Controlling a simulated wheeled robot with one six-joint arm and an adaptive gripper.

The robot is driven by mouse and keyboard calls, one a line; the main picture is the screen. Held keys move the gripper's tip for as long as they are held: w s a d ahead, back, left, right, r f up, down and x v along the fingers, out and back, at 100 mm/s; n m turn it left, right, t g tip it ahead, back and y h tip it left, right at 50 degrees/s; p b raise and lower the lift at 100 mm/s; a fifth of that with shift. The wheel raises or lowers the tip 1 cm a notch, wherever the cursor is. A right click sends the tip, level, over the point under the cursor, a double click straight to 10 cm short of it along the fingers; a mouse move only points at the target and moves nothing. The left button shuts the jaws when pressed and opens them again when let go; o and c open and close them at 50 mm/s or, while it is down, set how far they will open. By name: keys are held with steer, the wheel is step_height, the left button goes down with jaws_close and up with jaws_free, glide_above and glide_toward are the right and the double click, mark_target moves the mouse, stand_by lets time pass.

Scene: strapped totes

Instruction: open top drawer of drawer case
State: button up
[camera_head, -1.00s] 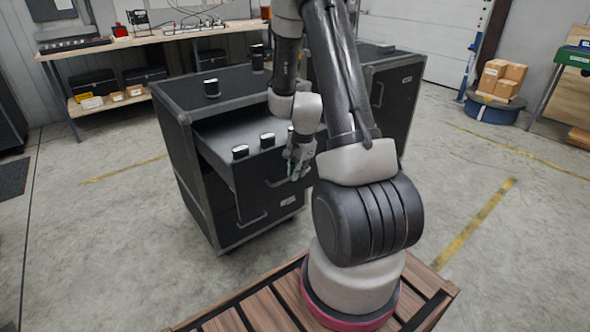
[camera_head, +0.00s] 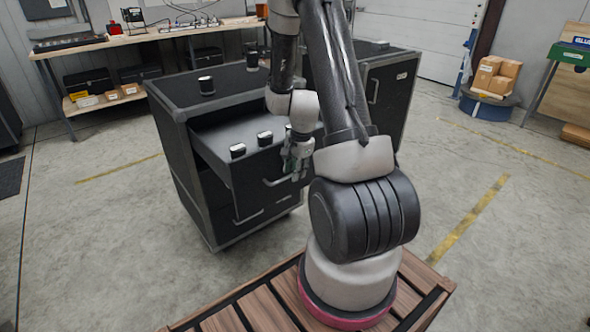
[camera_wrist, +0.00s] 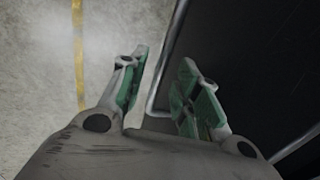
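The drawer case (camera_head: 228,84) is a dark cabinet left of my arm in the head view. Its top drawer (camera_head: 246,184) is pulled well out, and its inside shows. Two small dark cylinders with pale tops, a left one (camera_head: 237,150) and a right one (camera_head: 264,138), stand in the drawer. My gripper (camera_head: 292,172) is at the drawer front, by the right part of its bar handle (camera_head: 272,184). In the wrist view my gripper (camera_wrist: 158,90) has its green-padded fingers apart. The metal handle (camera_wrist: 165,65) runs between them, with no clear grip on it.
A dark cylinder (camera_head: 206,86) stands on top of the case. A second dark cabinet (camera_head: 392,95) stands close behind my arm. A lower drawer handle (camera_head: 248,217) shows below the top drawer. A workbench (camera_head: 150,38) is at the back left.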

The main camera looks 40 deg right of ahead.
step_height(320, 180, up, 12)
steer(key=s, duration=0.2)
steer(key=shift+s, duration=0.15)
steer(key=shift+f, duration=0.1)
stand_by(0.4)
steer(key=s+a+r+n+t, duration=0.1)
steer(key=s+a+r+n, duration=0.4)
steer(key=s+r+n, duration=0.3)
steer(key=s+a+r+n+t, duration=0.1)
steer(key=s+a+r+n, duration=0.5)
steer(key=s+r+n, duration=0.3)
step_height(320, 180, up, 2)
steer(key=shift+s+a+r+n, duration=0.15)
steer(key=shift+s+a+n, duration=0.15)
steer(key=shift+s, duration=0.55)
